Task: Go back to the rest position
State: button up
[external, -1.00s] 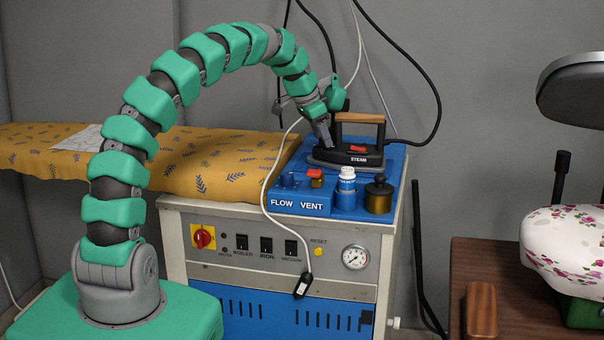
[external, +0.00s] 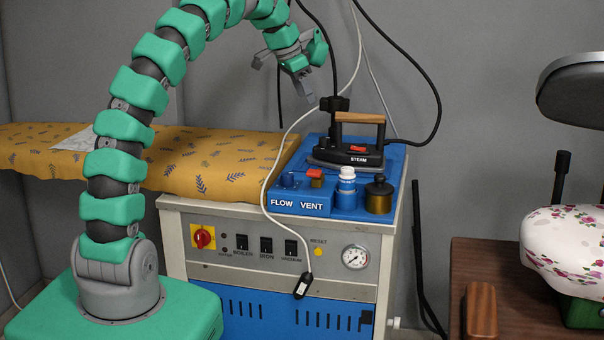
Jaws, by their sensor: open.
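My gripper (external: 304,92) is open and empty. It hangs in the air above and to the left of the steam iron (external: 348,152), clear of it. My green and grey arm arches up from its base at the left, and the top of the arch is cut off by the frame's upper edge. The iron, with its wooden handle, stands on the blue top (external: 391,172) of the boiler unit.
Hoses and a hanging white cable (external: 263,200) run beside my gripper. A padded yellow board (external: 215,165) lies at left. A floral press pad (external: 562,245) is at right.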

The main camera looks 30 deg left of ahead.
dwell(0.3)
jog(key=s+a+r+n+t+y, duration=0.1)
jog(key=s+a+r+n+t, duration=0.2)
jog(key=a+r, duration=0.45)
jog(key=s+a+r+n+t+y, duration=0.1)
jog(key=s+a+r+n+t, duration=0.3)
jog(key=r, duration=0.7)
jog(key=s+a+r+n+t+y, duration=0.1)
jog(key=s+a+r+n+t, duration=0.1)
jog(key=a+r, duration=0.6)
jog(key=s+a+r+n+t, duration=0.2)
jog(key=s+a+r+t, duration=0.1)
jog(key=s+r, duration=0.4)
notch_tip(320, 180, up, 2)
jog(key=shift+s+a+r, duration=0.1)
jog(key=shift+s+a, duration=0.05)
jog(key=shift+s, duration=0.25)
